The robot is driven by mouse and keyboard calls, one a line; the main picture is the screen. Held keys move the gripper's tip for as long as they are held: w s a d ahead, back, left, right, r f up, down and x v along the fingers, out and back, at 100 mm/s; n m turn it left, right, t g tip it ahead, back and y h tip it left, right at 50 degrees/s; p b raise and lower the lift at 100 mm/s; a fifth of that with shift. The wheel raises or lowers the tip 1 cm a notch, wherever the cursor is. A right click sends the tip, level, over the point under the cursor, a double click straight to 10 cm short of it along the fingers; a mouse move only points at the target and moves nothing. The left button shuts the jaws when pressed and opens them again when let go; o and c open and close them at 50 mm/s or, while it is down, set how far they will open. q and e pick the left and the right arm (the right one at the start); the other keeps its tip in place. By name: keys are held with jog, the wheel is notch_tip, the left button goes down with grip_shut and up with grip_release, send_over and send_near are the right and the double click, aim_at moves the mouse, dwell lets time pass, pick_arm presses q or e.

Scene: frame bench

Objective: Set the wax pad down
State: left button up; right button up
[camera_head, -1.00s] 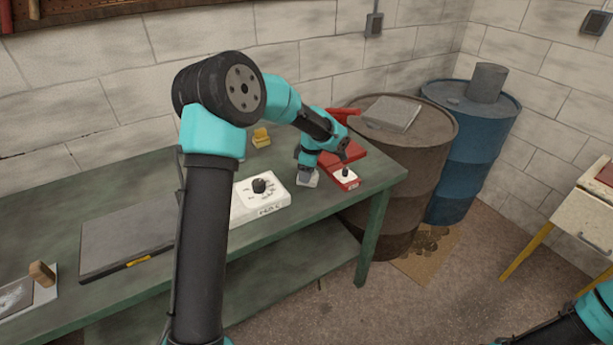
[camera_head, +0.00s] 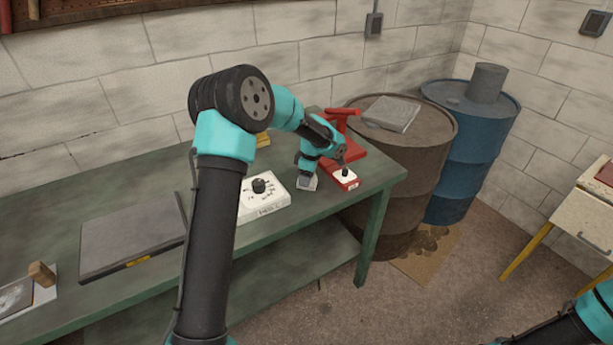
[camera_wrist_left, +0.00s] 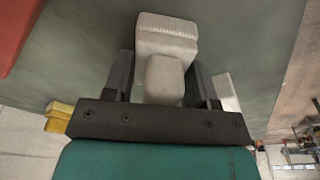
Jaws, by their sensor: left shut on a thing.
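The wax pad, a pale grey-white block with a narrower grip (camera_wrist_left: 167,42), is between the fingers of my left gripper (camera_wrist_left: 163,85) in the left wrist view. The fingers are shut on its grip. In the head view the left gripper (camera_head: 307,172) points down over the green bench near its right end, with the pad (camera_head: 308,184) showing below it. The pad is at or very close to the bench top; I cannot tell whether it touches. My right gripper is out of view; only part of that arm shows at the lower right.
A white dial box (camera_head: 265,203) is to the left. A yellow block (camera_head: 262,140) sits behind, partly hidden. A grey plate (camera_head: 130,238) lies further left. The bench's front edge is near.

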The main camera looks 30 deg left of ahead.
pick_arm(q)
jog(key=shift+f, duration=0.1)
jog(key=o, duration=0.9)
jog(key=shift+o, duration=0.2)
jog(key=r, duration=0.4)
jog(key=d+r, duration=0.1)
jog(key=r, duration=0.7)
jog(key=shift+w+d+r, duration=0.1)
jog(key=shift+w+d, duration=0.15)
jog(key=shift+d, duration=0.1)
